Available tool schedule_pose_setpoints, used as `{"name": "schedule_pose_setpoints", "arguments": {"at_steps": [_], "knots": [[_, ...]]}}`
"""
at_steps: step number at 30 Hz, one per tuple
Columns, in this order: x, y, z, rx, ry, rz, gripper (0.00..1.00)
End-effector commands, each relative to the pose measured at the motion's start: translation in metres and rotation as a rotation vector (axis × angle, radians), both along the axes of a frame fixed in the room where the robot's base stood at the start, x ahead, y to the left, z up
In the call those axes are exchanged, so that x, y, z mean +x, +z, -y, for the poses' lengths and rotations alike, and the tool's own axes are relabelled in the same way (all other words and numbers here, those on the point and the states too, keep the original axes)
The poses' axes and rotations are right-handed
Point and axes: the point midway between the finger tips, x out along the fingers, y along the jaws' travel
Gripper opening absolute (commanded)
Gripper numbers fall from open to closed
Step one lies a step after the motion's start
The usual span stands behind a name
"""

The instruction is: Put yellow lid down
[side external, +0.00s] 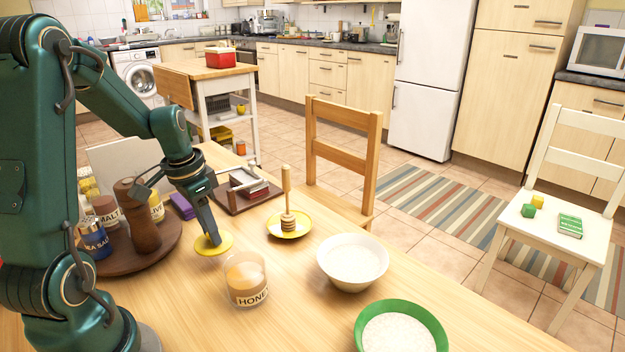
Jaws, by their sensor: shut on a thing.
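The yellow lid (214,244) is a flat round disc low over the wooden table, between the round dark tray and the honey jar. My gripper (212,238) points down at it and is shut on it from above. I cannot tell whether the lid touches the table. The glass honey jar (246,280) stands just in front and to the right, with its top uncovered.
A honey dipper stands on a yellow saucer (303,231) to the right. A white bowl (352,262) and a green bowl (440,329) stand further right. Bottles and a pepper mill (138,220) crowd the round dark tray (172,242) on the left. Bare table (200,300) lies in front.

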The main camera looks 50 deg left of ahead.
Motion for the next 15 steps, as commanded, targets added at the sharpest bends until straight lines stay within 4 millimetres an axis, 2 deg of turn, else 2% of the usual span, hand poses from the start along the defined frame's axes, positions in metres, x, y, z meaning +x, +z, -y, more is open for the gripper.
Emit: {"name": "schedule_pose_setpoints", "arguments": {"at_steps": [6, 15], "knots": [[-0.001, -0.031, 0.001, -0.005, 0.0, -0.005, 0.0], [0.0, -0.037, 0.0, 0.001, 0.0, 0.0, 0.0]]}}
